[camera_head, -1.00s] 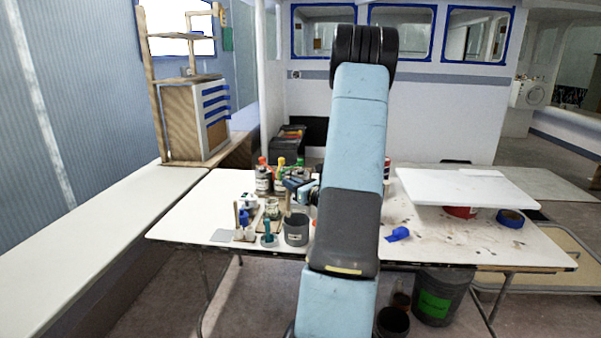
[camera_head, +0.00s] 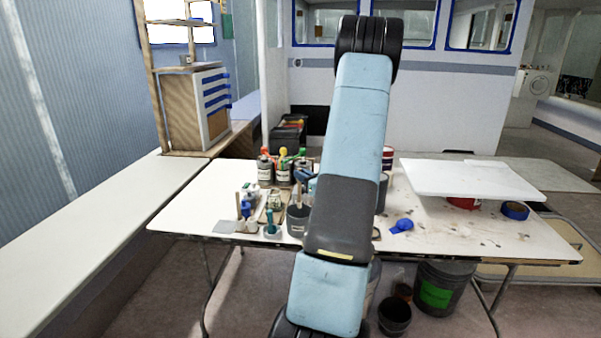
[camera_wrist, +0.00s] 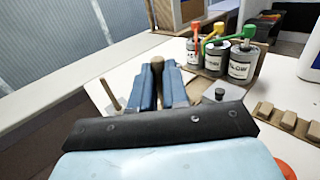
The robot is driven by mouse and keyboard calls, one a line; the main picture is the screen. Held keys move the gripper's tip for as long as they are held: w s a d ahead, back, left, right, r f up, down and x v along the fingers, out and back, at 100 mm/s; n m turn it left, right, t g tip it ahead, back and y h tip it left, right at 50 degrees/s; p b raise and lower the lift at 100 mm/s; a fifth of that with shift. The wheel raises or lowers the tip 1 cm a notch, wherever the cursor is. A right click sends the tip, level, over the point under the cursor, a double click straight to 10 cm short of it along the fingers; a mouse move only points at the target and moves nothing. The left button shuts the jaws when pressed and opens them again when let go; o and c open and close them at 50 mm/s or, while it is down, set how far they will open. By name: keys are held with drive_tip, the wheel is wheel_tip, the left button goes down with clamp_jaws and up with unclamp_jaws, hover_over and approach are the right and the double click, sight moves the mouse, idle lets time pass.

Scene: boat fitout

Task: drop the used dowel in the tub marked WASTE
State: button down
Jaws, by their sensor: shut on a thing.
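In the wrist view my gripper (camera_wrist: 158,84) has its two blue fingers closed around a brown, round-topped dowel (camera_wrist: 157,63); the fingers hide its lower part. In the head view my arm hides most of the gripper. A dark grey tub (camera_head: 296,222) with a small label stands at the table's front edge, left of my arm, with a stick upright at it. A larger dark bin (camera_head: 455,287) with a green label stands on the floor under the table. I cannot read either label, so I cannot tell which is marked WASTE.
Labelled tins with coloured tops (camera_head: 265,172) stand behind the tub. Small pots and sticks (camera_head: 243,210) crowd its left. A white board (camera_head: 470,180) lies raised at the right, with blue tape (camera_head: 514,210) beside it. The table's far left is clear.

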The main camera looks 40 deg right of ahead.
sight(300, 185)
drive_tip(key=shift+f, duration=2.15)
drive_tip(key=c, duration=1.1)
unclamp_jaws()
drive_tip(key=shift+o, duration=0.2)
drive_tip(key=shift+s, duration=0.1)
drive_tip(key=s, duration=1.3)
drive_tip(key=shift+s+a+f, duration=0.15)
drive_tip(key=shift+s, duration=0.15)
